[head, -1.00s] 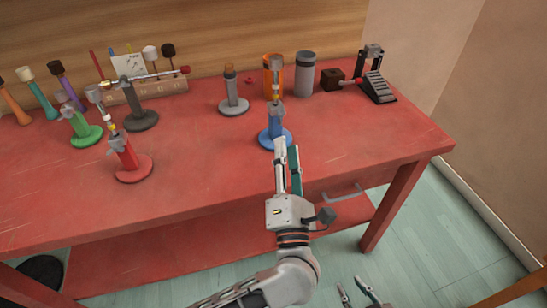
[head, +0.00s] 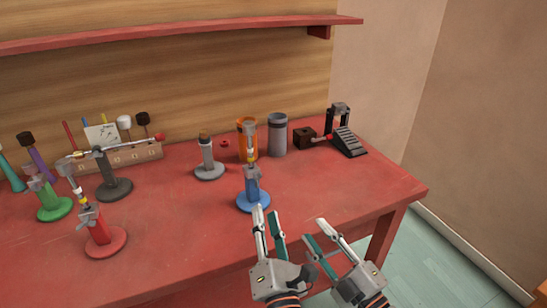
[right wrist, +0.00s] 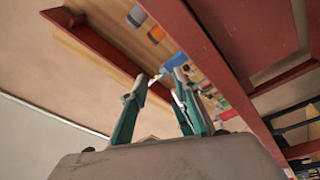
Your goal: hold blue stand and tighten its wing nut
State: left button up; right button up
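The blue stand (head: 252,191) stands upright on the red bench, with a round base and a short post. A grey collar (head: 251,171) sits at the top of its post; I cannot make out the wing nut clearly. A thin piece with a yellow middle rises from the collar. My left gripper (head: 267,211) is open and empty, its tips just in front of the blue base; contact cannot be told. My right gripper (head: 315,231) is open and empty, to the right and lower, at the bench's front edge. In the right wrist view its fingers (right wrist: 158,82) point toward the blue stand (right wrist: 178,61).
An orange can (head: 242,150), a grey can (head: 277,135) and a grey stand (head: 208,160) are behind. A red stand (head: 101,237) and a green stand (head: 51,202) are at left. A black pedal (head: 348,142) is at the right.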

jog(key=w+a+r+n+g+y, duration=0.1)
jog(key=w+a+r+n+y, duration=0.1)
jog(key=a+r+n+y, duration=0.45)
notch_tip(320, 180, up, 8)
jog(key=n+g+h, duration=0.3)
jog(key=n+g, duration=0.1)
jog(key=n, duration=1.8)
send_over(251, 167)
jog(key=shift+w+r+y, duration=0.2)
jog(key=shift+w+y, duration=0.05)
jog(key=shift+w, duration=0.1)
grip_shut()
